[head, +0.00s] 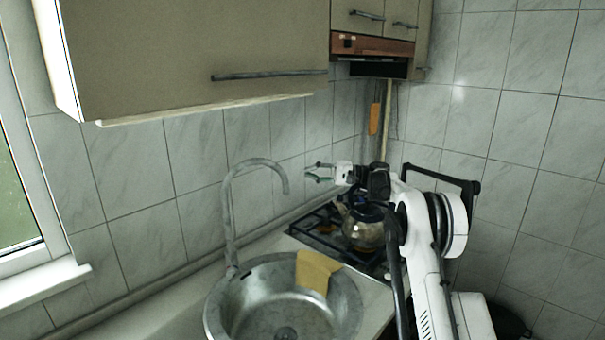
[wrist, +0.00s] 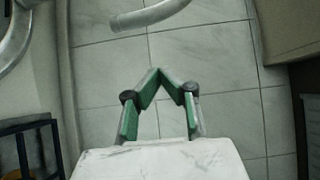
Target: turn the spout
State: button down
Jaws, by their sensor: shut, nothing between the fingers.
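The spout (head: 257,163) is a grey metal tube that rises behind the sink and arches over to the right, with its open end pointing down. My gripper (head: 307,173) is to the right of the spout's end, at about the same height in the head view, and looks apart from it. In the wrist view the green-padded fingers of my gripper (wrist: 167,74) angle in towards each other, shut and empty. The end section of the spout (wrist: 148,16) shows beyond the fingertips, near the top edge.
A round steel sink (head: 262,303) lies below the spout, with a yellow cloth (head: 316,270) over its rim. A kettle (head: 362,228) stands on the stove (head: 318,232) below my arm. A wall cabinet (head: 190,55) overhangs the sink. The tiled wall is behind.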

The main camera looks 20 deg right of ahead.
jog(key=s+a+p, duration=0.1)
jog(key=a+p, duration=0.1)
jog(key=a, duration=0.6)
jog(key=shift+a, duration=0.2)
jog(key=shift+s+d, duration=0.1)
jog(key=shift+d, duration=0.05)
dwell(0.3)
